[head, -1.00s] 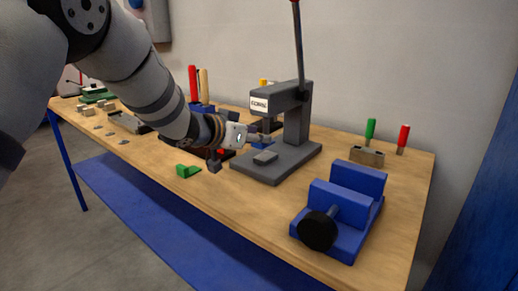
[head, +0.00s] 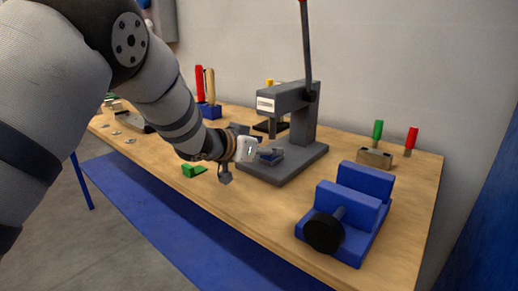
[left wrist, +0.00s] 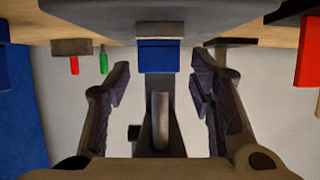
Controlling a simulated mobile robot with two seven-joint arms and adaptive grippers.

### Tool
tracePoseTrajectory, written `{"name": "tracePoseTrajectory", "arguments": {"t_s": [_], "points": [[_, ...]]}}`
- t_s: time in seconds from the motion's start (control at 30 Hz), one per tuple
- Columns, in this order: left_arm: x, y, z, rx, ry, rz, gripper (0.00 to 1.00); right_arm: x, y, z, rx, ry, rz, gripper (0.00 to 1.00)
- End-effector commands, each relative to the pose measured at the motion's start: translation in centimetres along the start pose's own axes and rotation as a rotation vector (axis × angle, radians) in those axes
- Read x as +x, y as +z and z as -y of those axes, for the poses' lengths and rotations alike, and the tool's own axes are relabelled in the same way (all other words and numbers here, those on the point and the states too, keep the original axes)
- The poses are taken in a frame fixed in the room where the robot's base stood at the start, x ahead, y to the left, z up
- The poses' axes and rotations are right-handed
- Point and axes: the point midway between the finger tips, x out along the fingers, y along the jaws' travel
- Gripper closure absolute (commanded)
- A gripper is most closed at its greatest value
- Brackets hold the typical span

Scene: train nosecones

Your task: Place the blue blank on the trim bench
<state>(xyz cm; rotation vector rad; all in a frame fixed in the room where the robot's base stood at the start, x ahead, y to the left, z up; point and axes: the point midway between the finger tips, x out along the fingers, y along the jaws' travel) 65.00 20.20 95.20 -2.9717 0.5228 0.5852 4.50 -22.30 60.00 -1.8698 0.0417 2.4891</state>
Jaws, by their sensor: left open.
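In the left wrist view the blank (left wrist: 159,57) is centred ahead, between the spread fingers, with a gap on each side. My left gripper (head: 257,152) is open beside the press; its fingers also show in the left wrist view (left wrist: 160,88). The wooden bench (head: 245,205) carries all of this; I see no label naming the trim bench. My right gripper is out of view.
The grey lever press (head: 308,115) stands right behind the blank. A blue vise (head: 350,205) is at the front right. A green wedge (head: 193,170) lies left of my gripper. A small holder (head: 374,158) and green- and red-handled tools stand at the back right.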

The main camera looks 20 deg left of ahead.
Motion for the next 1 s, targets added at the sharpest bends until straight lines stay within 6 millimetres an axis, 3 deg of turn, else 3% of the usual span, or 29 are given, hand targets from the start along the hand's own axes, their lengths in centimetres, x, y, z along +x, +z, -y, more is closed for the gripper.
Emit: {"name": "tracePoseTrajectory", "arguments": {"t_s": [0.07,0.3,0.5,0.67,1.0], "points": [[-0.1,0.6,0.0,-0.002,0.0,0.008,0.51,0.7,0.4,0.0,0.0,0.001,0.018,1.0],[-7.0,-0.1,-0.2,-0.001,-0.003,-0.009,0.51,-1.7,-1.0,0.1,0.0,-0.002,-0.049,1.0],[-11.1,0.2,-0.2,0.0,-0.002,-0.005,0.51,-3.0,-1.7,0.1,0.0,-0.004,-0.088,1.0],[-12.0,0.6,-0.2,-0.001,0.0,0.001,0.51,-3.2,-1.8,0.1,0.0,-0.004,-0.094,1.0],[-11.9,0.8,-0.2,-0.001,0.0,0.004,0.51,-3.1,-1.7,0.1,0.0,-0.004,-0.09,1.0]]}}
